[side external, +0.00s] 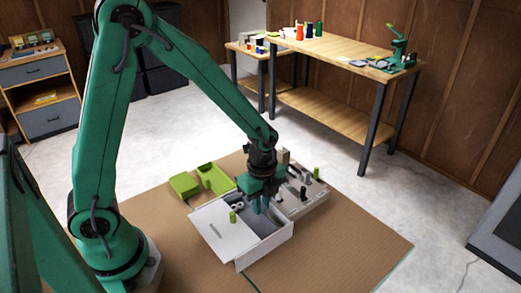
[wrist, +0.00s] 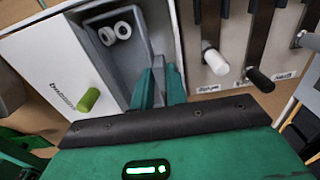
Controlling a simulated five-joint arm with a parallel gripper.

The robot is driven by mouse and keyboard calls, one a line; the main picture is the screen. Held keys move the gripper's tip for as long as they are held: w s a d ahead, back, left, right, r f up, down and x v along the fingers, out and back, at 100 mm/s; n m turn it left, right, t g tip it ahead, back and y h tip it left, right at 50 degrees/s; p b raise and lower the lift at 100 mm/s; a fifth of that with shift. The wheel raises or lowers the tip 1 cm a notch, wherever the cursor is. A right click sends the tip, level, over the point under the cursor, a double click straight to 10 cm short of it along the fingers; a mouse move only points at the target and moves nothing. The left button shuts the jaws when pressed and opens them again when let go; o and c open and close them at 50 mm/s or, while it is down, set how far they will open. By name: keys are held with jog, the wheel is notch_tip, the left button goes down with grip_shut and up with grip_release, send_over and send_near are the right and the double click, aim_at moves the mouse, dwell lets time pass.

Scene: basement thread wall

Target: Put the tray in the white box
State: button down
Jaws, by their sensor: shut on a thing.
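My gripper (side external: 261,207) is low over the white box (side external: 268,248), fingers pointing down. In the wrist view its two teal fingers (wrist: 160,85) are shut on the right wall of the grey tray (wrist: 151,40), one finger on each side. The tray holds two white rings (wrist: 115,31) and appears to be within the white box's outline; whether it rests on the floor of the box is hidden. A white panel with lettering and a green knob (wrist: 88,99) covers the left part of the box (wrist: 40,70).
A grey rack (side external: 305,203) with several upright handles stands close on the box's right. The brown mat (side external: 350,235) is clear at the front and right. A wooden workbench (side external: 345,50) stands farther back.

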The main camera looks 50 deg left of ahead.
jog(key=shift+f, duration=0.25)
jog(key=shift+f, duration=0.3)
jog(key=c, duration=1.3)
grip_release()
jog(key=shift+w, duration=0.1)
jog(key=shift+w+r, duration=0.15)
jog(key=shift+r, duration=1.7)
jog(key=shift+s+r, duration=0.2)
jog(key=shift+r, duration=1.4)
